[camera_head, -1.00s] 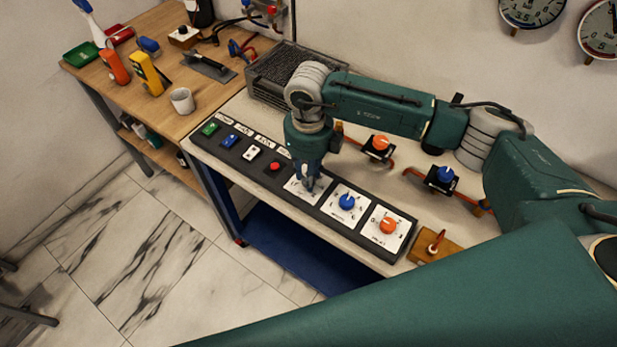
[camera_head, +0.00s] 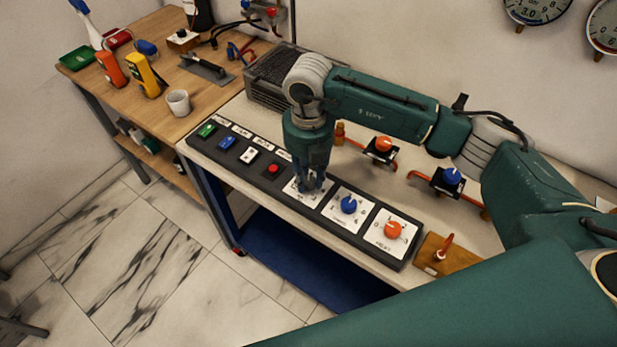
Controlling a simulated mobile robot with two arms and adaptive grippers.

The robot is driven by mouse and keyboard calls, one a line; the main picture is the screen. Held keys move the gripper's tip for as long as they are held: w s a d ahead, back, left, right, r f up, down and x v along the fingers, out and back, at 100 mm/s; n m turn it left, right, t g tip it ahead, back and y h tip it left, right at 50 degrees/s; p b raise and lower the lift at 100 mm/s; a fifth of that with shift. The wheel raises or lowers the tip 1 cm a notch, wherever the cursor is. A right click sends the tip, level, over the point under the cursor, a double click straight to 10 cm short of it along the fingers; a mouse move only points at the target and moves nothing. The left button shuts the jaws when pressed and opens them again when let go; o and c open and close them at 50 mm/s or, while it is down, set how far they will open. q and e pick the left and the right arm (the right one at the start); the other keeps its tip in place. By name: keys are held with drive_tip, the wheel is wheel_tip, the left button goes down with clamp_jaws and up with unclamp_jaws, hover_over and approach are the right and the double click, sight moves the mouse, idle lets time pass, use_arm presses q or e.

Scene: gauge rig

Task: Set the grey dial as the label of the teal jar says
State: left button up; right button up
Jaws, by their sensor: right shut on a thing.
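My right gripper (camera_head: 311,186) points down over the leftmost of three white dial plates (camera_head: 296,191) on the dark control panel (camera_head: 262,180). Its fingers are closed around the grey dial there, which they almost wholly hide. I cannot read the dial's setting or the marks under the gripper. I cannot make out a teal jar or its label in this view. My left gripper is not in view.
A blue dial (camera_head: 348,204) and an orange dial (camera_head: 393,230) sit to the right on the same panel. Several push buttons, one of them red (camera_head: 273,169), lie to the left. Behind stand pipe valves with an orange knob (camera_head: 383,143) and a blue knob (camera_head: 452,176).

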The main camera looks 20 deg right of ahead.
sight(309, 180)
drive_tip(key=shift+w+r+m, duration=0.1)
drive_tip(key=shift+m, duration=0.6)
drive_tip(key=o, duration=1.2)
drive_tip(key=shift+c, duration=0.2)
wheel_tip(309, 180, up, 12)
